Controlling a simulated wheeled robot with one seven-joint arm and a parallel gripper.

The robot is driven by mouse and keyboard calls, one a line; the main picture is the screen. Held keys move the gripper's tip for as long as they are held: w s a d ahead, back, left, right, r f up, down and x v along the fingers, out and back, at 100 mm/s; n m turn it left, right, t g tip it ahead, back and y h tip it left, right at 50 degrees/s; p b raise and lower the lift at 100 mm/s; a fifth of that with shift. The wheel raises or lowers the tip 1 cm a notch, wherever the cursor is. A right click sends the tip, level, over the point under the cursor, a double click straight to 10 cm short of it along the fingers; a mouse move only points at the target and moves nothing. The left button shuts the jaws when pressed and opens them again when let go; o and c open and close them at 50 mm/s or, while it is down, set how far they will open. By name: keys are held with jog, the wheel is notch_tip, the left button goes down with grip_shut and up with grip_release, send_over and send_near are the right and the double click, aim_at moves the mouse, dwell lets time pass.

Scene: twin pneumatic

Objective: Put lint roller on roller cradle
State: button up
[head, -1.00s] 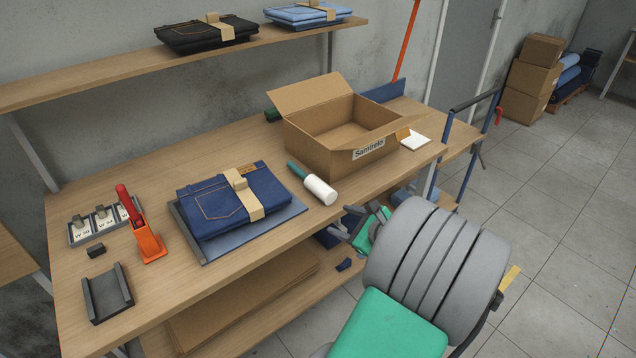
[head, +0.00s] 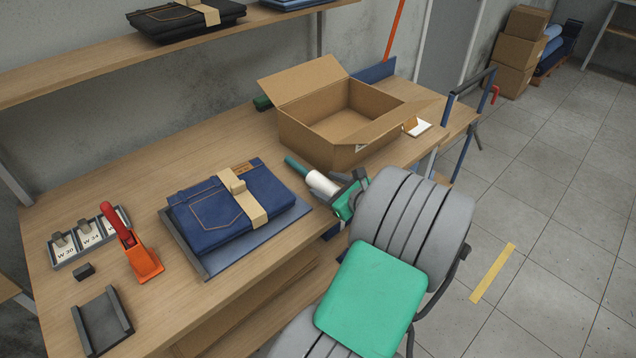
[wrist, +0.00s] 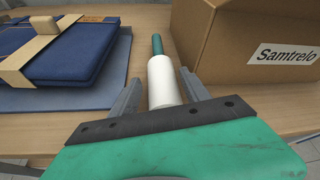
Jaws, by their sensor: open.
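The lint roller (head: 321,183) has a white roll and a teal handle. It lies on the workbench between the folded jeans and the cardboard box. In the wrist view the lint roller (wrist: 162,82) lies between the two fingers of my gripper (wrist: 158,88), its handle pointing away. My gripper (head: 346,185) is open, with a finger on each side of the white roll; I cannot tell whether they touch it. A dark grey open-ended holder (head: 103,324) with two raised sides, which looks like the roller cradle, sits empty at the bench's front left.
Folded jeans (head: 215,211) lie on a blue-grey board right of the cradle. An orange-red tool (head: 145,264) stands between them, near a tray of size tags (head: 88,238). The open cardboard box (head: 310,146) stands close behind the roller. A shelf (head: 90,70) runs above.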

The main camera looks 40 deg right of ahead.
aim_at(319, 181)
jog(key=x, duration=0.4)
jog(key=shift+r, duration=0.15)
jog(key=shift+c, duration=0.5)
jog(key=shift+d, duration=0.1)
grip_shut()
